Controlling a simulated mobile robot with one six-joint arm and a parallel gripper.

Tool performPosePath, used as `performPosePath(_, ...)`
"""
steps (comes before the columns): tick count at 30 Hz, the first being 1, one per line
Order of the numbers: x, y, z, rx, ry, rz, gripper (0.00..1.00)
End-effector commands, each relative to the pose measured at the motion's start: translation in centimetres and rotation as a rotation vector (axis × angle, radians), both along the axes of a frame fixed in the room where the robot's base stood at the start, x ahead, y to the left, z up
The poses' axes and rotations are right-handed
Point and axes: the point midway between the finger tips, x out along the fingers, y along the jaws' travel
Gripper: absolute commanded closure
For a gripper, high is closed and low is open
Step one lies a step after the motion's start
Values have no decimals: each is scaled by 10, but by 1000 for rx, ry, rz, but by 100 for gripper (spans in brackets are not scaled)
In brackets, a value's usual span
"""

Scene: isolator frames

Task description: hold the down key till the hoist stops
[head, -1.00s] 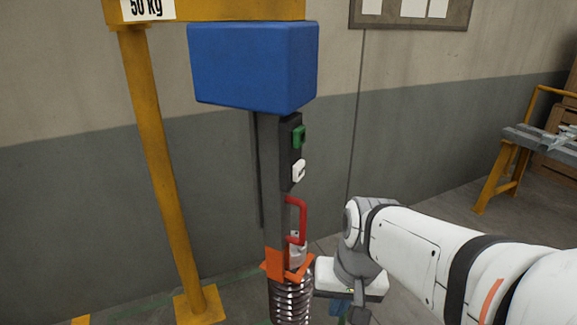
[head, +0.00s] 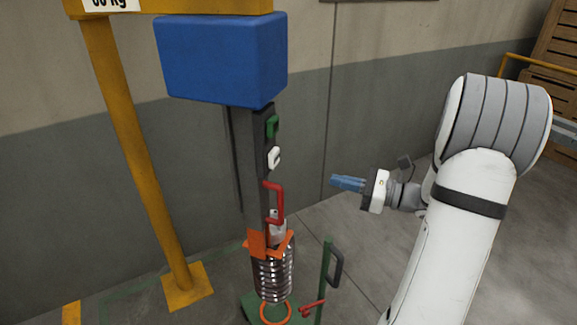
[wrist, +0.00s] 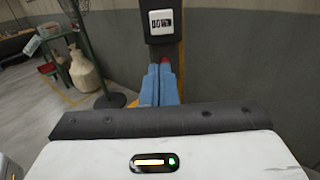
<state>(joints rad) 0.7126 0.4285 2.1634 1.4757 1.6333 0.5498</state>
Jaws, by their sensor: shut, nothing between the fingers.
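The white key (head: 274,158) sits below a green key (head: 271,126) on the dark control strip (head: 265,180) under the blue hoist box (head: 220,60). In the wrist view the white key (wrist: 161,22) is at the top centre, with a dark label that looks like "DOWN", though blurred. My gripper (head: 335,181) is to the right of the strip in the head view, its blue fingers pointing left and apart from the key. In the wrist view the fingers (wrist: 160,68) are together and empty, showing below the key.
A red handle (head: 279,200) and an orange bracket (head: 268,245) are lower on the column, above a metal coil (head: 272,275). A green post with a dark handle (head: 326,270) stands right of the coil. A yellow post (head: 133,150) stands at left.

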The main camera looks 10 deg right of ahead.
Motion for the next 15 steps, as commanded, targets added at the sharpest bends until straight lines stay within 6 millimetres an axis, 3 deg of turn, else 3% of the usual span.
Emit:
performPosePath(10,3,6,1,-4,0,4,100)
performPosePath(15,17,28,2,-3,1,8,100)
